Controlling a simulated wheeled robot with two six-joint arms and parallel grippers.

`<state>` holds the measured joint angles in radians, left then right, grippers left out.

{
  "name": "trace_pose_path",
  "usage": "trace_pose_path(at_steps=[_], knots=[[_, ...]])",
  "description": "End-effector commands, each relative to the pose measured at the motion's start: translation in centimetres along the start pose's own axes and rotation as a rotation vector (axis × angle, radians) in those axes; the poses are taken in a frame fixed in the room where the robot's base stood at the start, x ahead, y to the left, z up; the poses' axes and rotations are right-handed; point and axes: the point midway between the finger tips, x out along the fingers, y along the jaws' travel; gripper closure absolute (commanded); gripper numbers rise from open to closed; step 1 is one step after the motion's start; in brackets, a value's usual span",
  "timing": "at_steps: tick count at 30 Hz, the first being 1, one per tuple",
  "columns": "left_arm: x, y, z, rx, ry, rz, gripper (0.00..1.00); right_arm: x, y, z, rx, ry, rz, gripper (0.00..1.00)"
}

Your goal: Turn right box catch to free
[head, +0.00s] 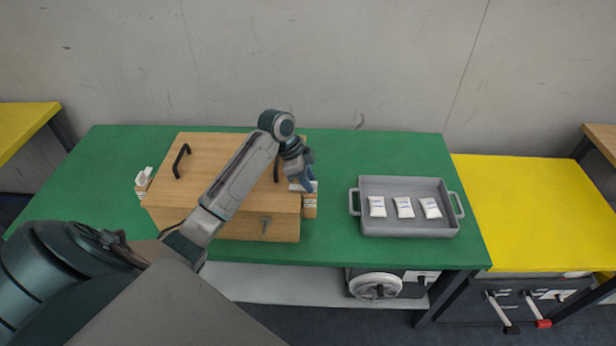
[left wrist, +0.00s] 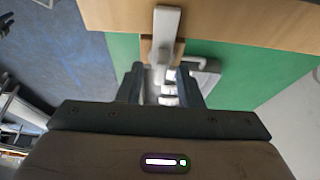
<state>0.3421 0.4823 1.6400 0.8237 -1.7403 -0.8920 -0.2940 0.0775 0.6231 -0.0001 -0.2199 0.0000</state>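The wooden box (head: 225,222) stands on the green table, its lid down. The right box catch is a pale lever (left wrist: 166,28) over a small wooden block (head: 310,208) on the box's right side. My left gripper (head: 306,184) reaches over the box to this catch and partly hides it. In the left wrist view the fingers (left wrist: 161,88) are apart, one on each side of the pale catch parts. I cannot tell if they touch. The left box catch (head: 144,176) shows pale on the opposite side. My right gripper is out of view.
A grey tray (head: 408,230) with three white packets (head: 404,207) stands right of the box. Black handles (head: 181,160) rise from the lid, and a metal latch (head: 265,224) is on the front. Bare green table (head: 335,150) lies behind the tray.

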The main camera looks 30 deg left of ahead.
Motion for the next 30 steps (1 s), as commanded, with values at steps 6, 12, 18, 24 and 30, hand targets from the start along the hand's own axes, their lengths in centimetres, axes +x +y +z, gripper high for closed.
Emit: trace_pose_path(at_steps=[6, 12, 18, 24, 30], knots=[[0.03, 0.0, 0.0, 0.0, 0.0, 0.0, 0.67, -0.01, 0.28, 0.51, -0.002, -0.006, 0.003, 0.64], [0.0, 0.0, -0.01, 0.0, 0.0, 0.0, 1.0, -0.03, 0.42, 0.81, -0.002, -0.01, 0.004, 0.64], [-0.02, -0.01, -0.03, 0.004, 0.001, 0.002, 1.0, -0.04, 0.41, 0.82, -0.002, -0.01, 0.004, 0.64], [-0.1, -0.08, -0.1, 0.05, 0.002, 0.021, 1.0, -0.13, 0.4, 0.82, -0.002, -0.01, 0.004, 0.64], [-0.11, -0.21, -0.12, 0.162, 0.002, 0.067, 1.0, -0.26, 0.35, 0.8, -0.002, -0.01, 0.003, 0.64]])
